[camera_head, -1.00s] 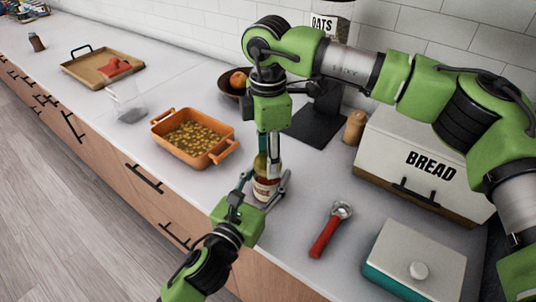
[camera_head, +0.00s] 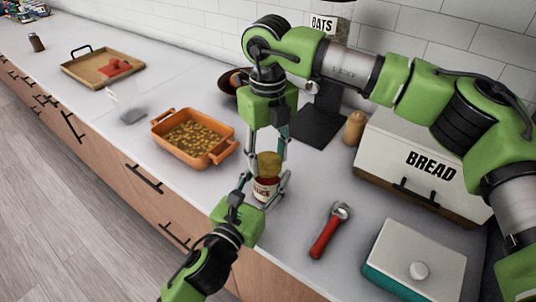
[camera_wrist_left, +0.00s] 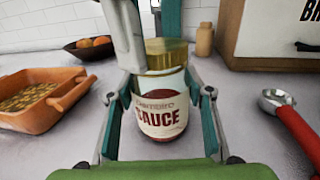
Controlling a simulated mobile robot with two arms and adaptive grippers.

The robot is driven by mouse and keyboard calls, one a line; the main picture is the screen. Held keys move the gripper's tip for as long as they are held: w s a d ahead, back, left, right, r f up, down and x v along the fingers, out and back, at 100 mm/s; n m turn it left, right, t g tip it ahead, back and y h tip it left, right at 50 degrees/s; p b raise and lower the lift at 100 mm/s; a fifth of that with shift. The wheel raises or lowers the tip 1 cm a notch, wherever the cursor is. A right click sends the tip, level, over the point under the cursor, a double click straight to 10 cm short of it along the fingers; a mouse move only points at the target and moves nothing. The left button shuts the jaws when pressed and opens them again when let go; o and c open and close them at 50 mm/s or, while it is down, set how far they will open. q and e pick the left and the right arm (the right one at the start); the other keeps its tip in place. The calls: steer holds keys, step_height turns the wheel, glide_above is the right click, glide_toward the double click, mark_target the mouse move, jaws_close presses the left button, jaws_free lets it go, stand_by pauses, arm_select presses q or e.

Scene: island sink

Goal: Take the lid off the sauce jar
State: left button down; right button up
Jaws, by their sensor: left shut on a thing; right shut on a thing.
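The sauce jar (camera_head: 265,189), with a white and red label, stands upright on the counter. My left gripper (camera_head: 263,187) is shut around its body, with a finger on each side of the label in the left wrist view (camera_wrist_left: 164,116). The gold lid (camera_head: 269,163) is at the top of the jar; it also shows in the left wrist view (camera_wrist_left: 167,50). My right gripper (camera_head: 268,152) points down from above and is shut on the lid, one finger on each side. One finger partly hides the lid in the wrist view. I cannot tell whether the lid is loosened.
An orange baking dish (camera_head: 217,154) of food is left of the jar. A red-handled tool (camera_head: 325,238) and a white and teal box (camera_head: 409,245) are to the right. A bread box (camera_head: 405,150), a small wooden shaker (camera_head: 354,128) and a fruit bowl (camera_head: 229,85) are behind.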

steer(key=n, duration=0.5)
steer(key=shift+n, duration=0.3)
steer(key=n, duration=1)
steer(key=shift+r+n, duration=0.1)
steer(key=shift+n, duration=0.3)
steer(key=n, duration=1)
steer(key=shift+n, duration=0.3)
steer(key=n, duration=0.4)
steer(key=shift+n, duration=0.3)
steer(key=shift+r, duration=0.15)
steer(key=shift+r, duration=0.95)
